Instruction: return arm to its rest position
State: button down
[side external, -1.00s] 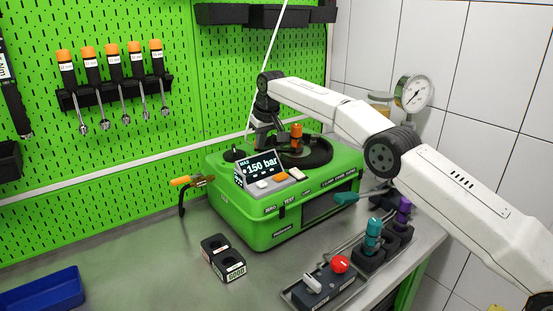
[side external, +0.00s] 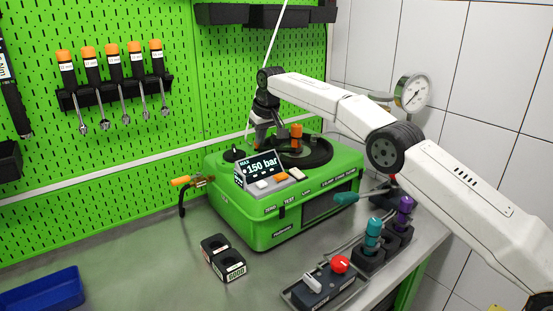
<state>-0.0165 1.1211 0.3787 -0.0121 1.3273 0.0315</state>
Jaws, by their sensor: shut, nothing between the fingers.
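My white arm reaches in from the right across the green test bench unit (side external: 280,225). My gripper (side external: 257,143) points down over the left part of the unit's top, behind the display (side external: 259,167) reading "MAX 150 bar". Its fingers are small and partly hidden behind the display, and they look closed with nothing held. An orange-topped part (side external: 296,132) stands upright on the unit's dark round top, right of the gripper and apart from it.
Several orange-handled tools (side external: 112,75) hang on the green pegboard. A pressure gauge (side external: 412,92) is behind the arm. A black block (side external: 223,258), a blue tray (side external: 42,290), a switch box (side external: 327,282) and teal (side external: 373,233) and purple (side external: 403,212) parts stand around the unit.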

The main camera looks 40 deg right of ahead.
jog(key=shift+s+d+r+m+t+h, duration=0.1)
jog(key=shift+d+r+m+t+h, duration=0.35)
jog(key=shift+d+r, duration=0.85)
jog(key=shift+s+d+r+t, duration=0.25)
jog(key=shift+s+d+t, duration=0.05)
jog(key=shift+t, duration=0.05)
jog(key=shift+s+d, duration=0.1)
jog(key=shift+s, duration=0.4)
jog(key=s+f+g, duration=0.1)
jog(key=s+f, duration=0.4)
jog(key=s, duration=0.8)
jog(key=s+a+f, duration=0.1)
jog(key=s+f, duration=0.4)
jog(key=s, duration=0.8)
jog(key=s+a+f+n+g, duration=0.1)
jog(key=s+f, duration=0.4)
jog(key=s, duration=0.8)
jog(key=shift+s+a+f+g+y, duration=0.2)
jog(key=shift+a+g+y, duration=0.1)
jog(key=shift+y, duration=0.15)
jog(key=n+t+y, duration=0.2)
jog(key=n+t, duration=0.3)
jog(key=n, duration=0.7)
send_near(274, 137)
jog(key=w+a, duration=0.1)
jog(key=a, duration=0.3)
jog(key=shift+w+a+f+m, duration=0.1)
jog(key=shift+w+f+m, duration=0.15)
jog(key=shift+f, duration=0.1)
